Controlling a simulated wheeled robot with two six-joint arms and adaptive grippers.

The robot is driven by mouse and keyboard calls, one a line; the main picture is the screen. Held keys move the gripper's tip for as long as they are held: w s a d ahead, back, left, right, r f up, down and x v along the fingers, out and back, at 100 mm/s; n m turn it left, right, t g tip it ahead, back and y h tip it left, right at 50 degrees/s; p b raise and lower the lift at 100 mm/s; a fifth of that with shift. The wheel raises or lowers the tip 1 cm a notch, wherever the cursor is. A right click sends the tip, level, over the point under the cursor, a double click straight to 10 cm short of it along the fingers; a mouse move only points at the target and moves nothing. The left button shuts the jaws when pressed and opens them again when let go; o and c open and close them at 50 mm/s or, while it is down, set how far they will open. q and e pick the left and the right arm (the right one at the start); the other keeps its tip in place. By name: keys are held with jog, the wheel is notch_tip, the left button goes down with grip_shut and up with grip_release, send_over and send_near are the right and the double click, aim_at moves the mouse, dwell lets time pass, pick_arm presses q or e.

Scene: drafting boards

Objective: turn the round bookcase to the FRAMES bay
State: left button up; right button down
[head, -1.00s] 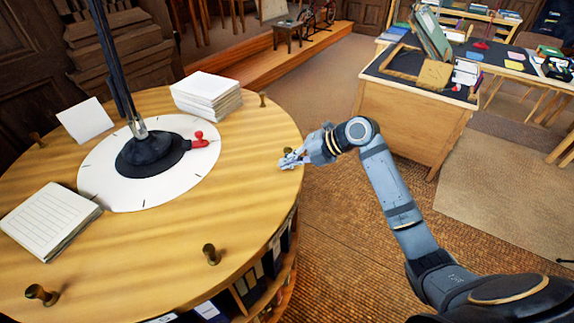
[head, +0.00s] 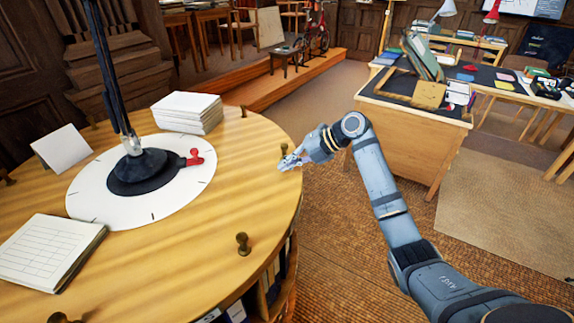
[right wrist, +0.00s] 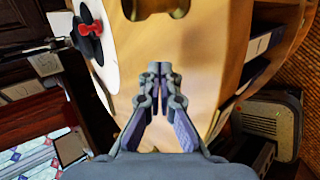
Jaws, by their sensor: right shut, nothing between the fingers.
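The round bookcase (head: 185,225) fills the left, with a pale wooden top and brass knobs around its rim. One knob (head: 242,244) stands at the front and another (head: 284,149) at the right edge. A white disc (head: 95,205) with tick marks and a red pointer (head: 194,158) lies at the centre. My right gripper (head: 290,162) is shut and empty at the right rim, close by the right-edge knob. A knob (right wrist: 155,8) shows beyond its fingertips (right wrist: 160,68) in the right wrist view; contact is unclear. No FRAMES label is readable. My left gripper is out of view.
A paper stack (head: 187,112), a folded card (head: 62,149) and a lined pad (head: 50,252) lie on the top. A dark lamp-like post (head: 102,70) rises at its centre. A desk (head: 412,135) stands right, with carpeted floor between.

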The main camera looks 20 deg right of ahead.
aim_at(286, 150)
jog(key=shift+n, duration=0.3)
jog(key=w+b, duration=0.1)
jog(key=w+d+b, duration=0.1)
jog(key=w, duration=0.1)
jog(key=w+b, duration=0.1)
jog(key=w, duration=0.1)
jog(key=shift+w+d+f, duration=0.15)
jog(key=shift+w+d, duration=0.1)
jog(key=shift+d, duration=0.05)
jog(key=shift+w+d+g, duration=0.1)
jog(key=shift+w+g, duration=0.15)
jog(key=shift+g, duration=0.05)
